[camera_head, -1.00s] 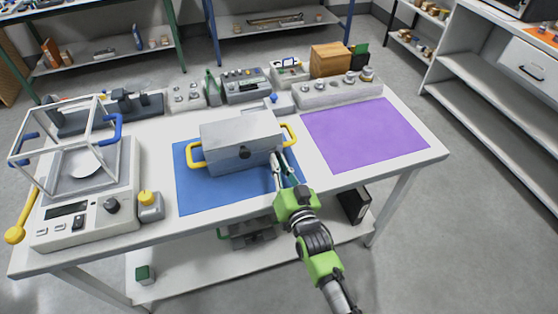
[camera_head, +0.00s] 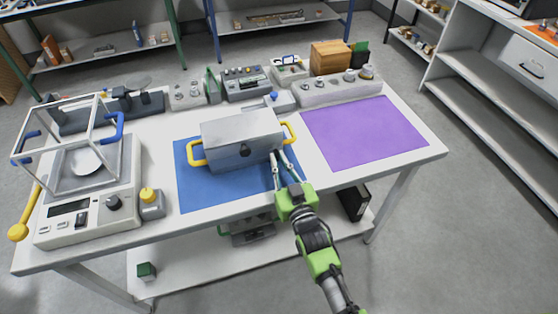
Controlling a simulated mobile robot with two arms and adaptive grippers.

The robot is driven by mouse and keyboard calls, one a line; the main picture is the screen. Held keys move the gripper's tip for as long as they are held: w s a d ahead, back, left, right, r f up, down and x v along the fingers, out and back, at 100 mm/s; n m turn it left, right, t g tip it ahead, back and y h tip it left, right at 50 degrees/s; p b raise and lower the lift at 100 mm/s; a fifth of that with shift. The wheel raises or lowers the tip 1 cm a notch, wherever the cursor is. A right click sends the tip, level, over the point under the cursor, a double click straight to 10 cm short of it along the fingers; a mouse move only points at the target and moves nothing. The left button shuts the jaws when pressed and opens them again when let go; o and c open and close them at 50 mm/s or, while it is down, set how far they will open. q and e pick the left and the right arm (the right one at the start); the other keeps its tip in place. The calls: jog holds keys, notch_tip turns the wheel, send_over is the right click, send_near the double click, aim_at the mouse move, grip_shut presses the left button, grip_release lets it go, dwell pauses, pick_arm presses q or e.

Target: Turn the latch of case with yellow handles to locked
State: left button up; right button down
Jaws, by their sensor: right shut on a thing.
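The grey case (camera_head: 240,130) with yellow handles sits closed on a blue mat (camera_head: 200,196). One yellow handle (camera_head: 196,154) is on its left end and another (camera_head: 290,131) on its right end. A dark round latch (camera_head: 245,150) is on the front face; its exact angle is too small to read. My right gripper (camera_head: 280,158) is at the case's right front corner, right of the dark latch, shut on a part of the case there. Its fingers hide the exact part held. My left gripper is not in view.
A balance (camera_head: 90,217) with an open-framed cover stands at the left, with a yellow-knobbed box (camera_head: 151,205) beside it. Instruments and a wooden box (camera_head: 330,60) line the back edge. The purple mat (camera_head: 365,135) at the right is bare.

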jog(key=shift+f, duration=0.15)
jog(key=c, duration=2.1)
grip_release()
jog(key=shift+c, duration=0.2)
jog(key=v, duration=1.2)
